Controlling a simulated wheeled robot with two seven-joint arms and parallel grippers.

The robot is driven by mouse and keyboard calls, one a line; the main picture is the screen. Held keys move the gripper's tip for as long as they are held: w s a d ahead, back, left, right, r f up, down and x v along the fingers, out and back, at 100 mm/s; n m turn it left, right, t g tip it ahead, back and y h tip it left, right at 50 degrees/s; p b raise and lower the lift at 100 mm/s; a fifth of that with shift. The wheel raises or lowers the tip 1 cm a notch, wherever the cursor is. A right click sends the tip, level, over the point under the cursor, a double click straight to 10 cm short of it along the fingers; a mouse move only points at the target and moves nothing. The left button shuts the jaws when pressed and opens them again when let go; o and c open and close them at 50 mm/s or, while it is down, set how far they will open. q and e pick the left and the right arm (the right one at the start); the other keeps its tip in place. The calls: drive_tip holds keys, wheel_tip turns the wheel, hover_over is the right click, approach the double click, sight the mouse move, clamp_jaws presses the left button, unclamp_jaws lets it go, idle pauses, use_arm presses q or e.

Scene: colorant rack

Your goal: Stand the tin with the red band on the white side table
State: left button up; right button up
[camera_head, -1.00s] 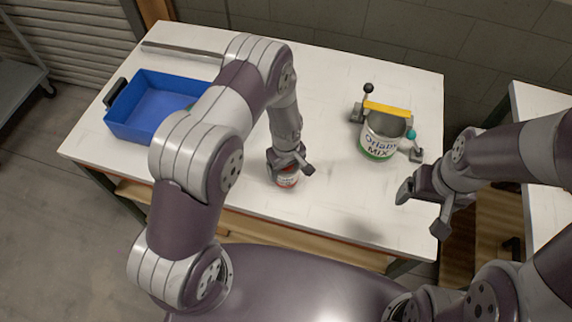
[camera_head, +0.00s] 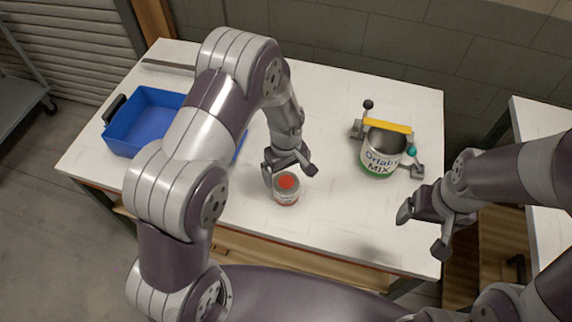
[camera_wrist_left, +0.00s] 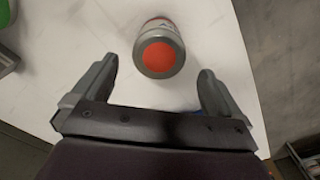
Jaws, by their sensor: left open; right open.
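The tin (camera_head: 286,190) stands upright near the front edge of the white worktable, with a red disc on top and a red band low on its side. It also shows in the left wrist view (camera_wrist_left: 160,48), just beyond the fingertips and between their lines. My left gripper (camera_head: 290,170) is open, just behind the tin in the head view, and holds nothing. My right gripper (camera_head: 422,224) is open and empty over the table's right front corner. The white side table (camera_head: 540,112) is at the right edge, partly hidden by my right arm.
A blue bin (camera_head: 140,136) sits on the worktable (camera_head: 330,100) at the left, partly behind my left arm. A mixing pot (camera_head: 380,152) with a yellow bar stands at the right. The table middle is clear. A gap separates the two tables.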

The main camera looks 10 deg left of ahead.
use_arm(q)
drive_tip(key=s+a+r+m, duration=0.3)
drive_tip(key=s+r, duration=0.1)
drive_tip(key=r, duration=0.6)
drive_tip(key=s+a+r+m, duration=0.1)
drive_tip(key=s+r+m, duration=0.1)
drive_tip(key=s, duration=0.2)
drive_tip(key=s+a+r+m+t, duration=0.1)
drive_tip(key=s+r+m, duration=0.1)
drive_tip(key=s, duration=0.3)
drive_tip(key=shift+s+a+r+m, duration=0.3)
drive_tip(key=shift+a+m, duration=0.1)
drive_tip(key=shift+m, duration=0.4)
drive_tip(key=shift+w, duration=0.2)
drive_tip(key=shift+s, duration=0.1)
